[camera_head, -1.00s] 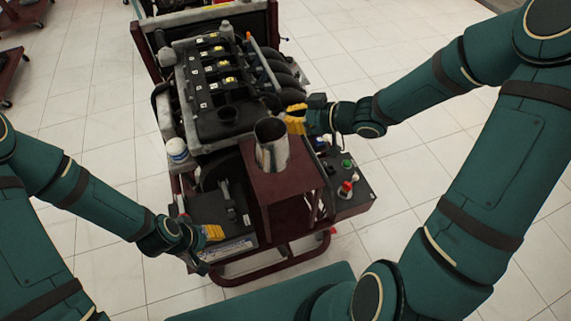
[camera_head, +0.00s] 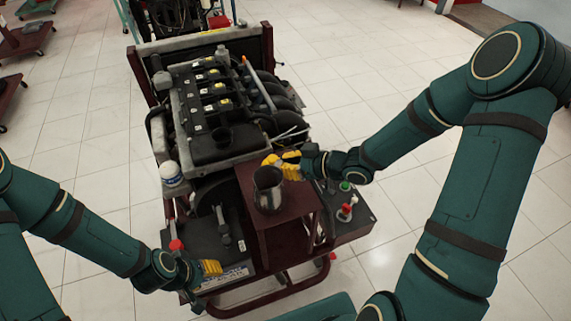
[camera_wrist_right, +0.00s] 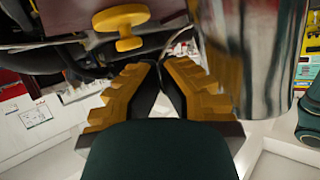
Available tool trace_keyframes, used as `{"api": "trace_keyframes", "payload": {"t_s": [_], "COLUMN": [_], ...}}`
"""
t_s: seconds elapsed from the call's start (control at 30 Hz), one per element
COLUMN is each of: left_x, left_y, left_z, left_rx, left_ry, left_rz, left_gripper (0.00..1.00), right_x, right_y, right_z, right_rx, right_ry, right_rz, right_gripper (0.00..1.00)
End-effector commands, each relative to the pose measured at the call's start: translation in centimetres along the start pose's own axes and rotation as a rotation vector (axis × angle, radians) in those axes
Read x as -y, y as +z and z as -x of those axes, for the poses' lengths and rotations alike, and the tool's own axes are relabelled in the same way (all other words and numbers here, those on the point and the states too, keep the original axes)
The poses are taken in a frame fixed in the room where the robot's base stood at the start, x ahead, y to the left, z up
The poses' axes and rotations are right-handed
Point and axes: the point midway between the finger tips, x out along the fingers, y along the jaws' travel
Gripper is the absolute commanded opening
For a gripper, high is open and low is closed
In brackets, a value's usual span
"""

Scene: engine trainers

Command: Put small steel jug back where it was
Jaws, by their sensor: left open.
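The small steel jug (camera_head: 268,190) is upright at the dark red stand top (camera_head: 296,204) in the head view; whether its base touches the top is unclear. My right gripper (camera_head: 283,164) is at the jug's far side, its yellow fingers close together. In the right wrist view, the jug's shiny wall (camera_wrist_right: 262,60) fills the upper right, beside the fingers (camera_wrist_right: 161,68). My left gripper (camera_head: 205,275) is open, low at the left, away from the jug.
The engine (camera_head: 215,115) stands just behind the stand top. A white-capped bottle (camera_head: 172,174) is at its left. A control box with green and red knobs (camera_head: 346,205) is close on the right. Open tiled floor surrounds the trainer.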

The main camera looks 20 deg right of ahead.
Motion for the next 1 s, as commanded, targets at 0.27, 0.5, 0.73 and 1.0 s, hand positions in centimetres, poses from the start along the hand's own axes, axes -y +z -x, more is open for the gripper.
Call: {"api": "trace_keyframes", "payload": {"t_s": [0.27, 0.5, 0.73, 1.0], "left_x": [0.1, 0.1, -0.2, -0.7], "left_y": [0.1, 0.1, -0.2, -0.8], "left_z": [-0.2, -0.1, 0.5, 1.8], "left_rx": [0.001, 0.001, -0.004, -0.017], "left_ry": [0.0, 0.0, 0.0, -0.002], "left_rz": [0.0, 0.0, 0.001, 0.005], "left_gripper": [0.47, 0.47, 0.47, 0.47], "right_x": [0.0, 0.0, -0.1, -0.1], "right_y": [0.3, 0.2, -0.2, -0.3], "right_z": [-0.1, -0.1, 1.6, 7.2], "right_rx": [0.0, 0.0, 0.001, 0.001], "right_ry": [0.0, 0.0, 0.004, 0.005], "right_rz": [0.0, 0.0, 0.0, 0.0], "right_gripper": [0.34, 0.34, 0.34, 0.34]}}
